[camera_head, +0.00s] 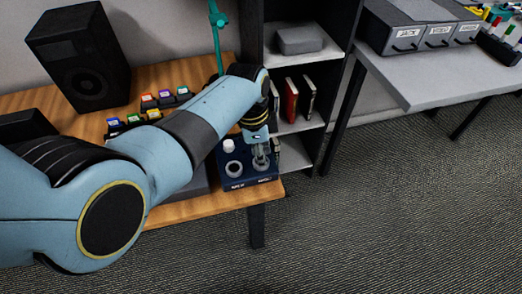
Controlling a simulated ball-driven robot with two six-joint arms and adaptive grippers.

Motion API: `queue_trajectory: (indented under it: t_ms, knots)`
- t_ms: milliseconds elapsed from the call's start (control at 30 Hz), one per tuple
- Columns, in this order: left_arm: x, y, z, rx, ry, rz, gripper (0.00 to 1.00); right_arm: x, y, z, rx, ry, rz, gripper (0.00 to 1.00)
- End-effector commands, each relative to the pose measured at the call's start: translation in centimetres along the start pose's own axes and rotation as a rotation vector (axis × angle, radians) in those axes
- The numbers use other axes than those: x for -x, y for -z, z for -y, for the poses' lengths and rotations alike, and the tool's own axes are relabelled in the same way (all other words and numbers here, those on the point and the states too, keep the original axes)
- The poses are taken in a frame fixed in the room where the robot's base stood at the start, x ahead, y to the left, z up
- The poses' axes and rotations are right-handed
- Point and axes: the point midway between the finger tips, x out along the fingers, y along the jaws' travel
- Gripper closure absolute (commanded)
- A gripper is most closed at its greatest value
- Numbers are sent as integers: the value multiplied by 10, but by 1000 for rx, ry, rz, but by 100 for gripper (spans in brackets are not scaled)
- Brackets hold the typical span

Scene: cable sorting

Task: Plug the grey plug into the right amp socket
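The dark blue amp (250,184) sits at the right front end of the wooden desk. A round white part (229,146) and a pale ring-shaped socket (234,169) show on its left side. My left arm reaches across the desk from the left, and my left gripper (261,158) points down at the right side of the amp. It covers the right socket area. Greyish parts show at the fingertips, but I cannot tell a grey plug from the fingers, nor whether anything is held or touching the socket. My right gripper is not in view.
A black speaker (82,58) and several coloured plugs (150,101) stand on the desk (160,75). A dark shelf with books (291,100) stands close behind the amp. A grey table (430,80) with labelled bins (399,37) is at the right. Open carpet lies in front.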

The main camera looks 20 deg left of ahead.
Motion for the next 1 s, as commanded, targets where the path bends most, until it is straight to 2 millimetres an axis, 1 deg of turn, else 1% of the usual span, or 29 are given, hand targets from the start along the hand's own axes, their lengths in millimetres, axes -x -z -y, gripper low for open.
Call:
queue_trajectory:
  t_ms: [300, 333, 500, 533, 700, 733, 900, 1000]
  knots:
    - [0, 0, 0, 0, 1, -1, 100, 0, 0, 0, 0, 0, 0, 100]
    - [0, 0, 0, 0, 1, -1, 74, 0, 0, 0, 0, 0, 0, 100]
    - [0, 0, 0, 0, 1, -1, 52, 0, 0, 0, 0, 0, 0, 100]
    - [0, 0, 0, 0, 1, -1, 50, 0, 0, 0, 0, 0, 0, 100]
    - [0, 0, 0, 0, 1, 0, 50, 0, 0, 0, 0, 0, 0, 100]
    - [0, 0, 0, 0, 1, 0, 47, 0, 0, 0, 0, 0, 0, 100]
    - [0, 0, 0, 0, 1, 0, 26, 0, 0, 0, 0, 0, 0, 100]
    - [0, 0, 0, 0, 1, 0, 26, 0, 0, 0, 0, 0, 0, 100]
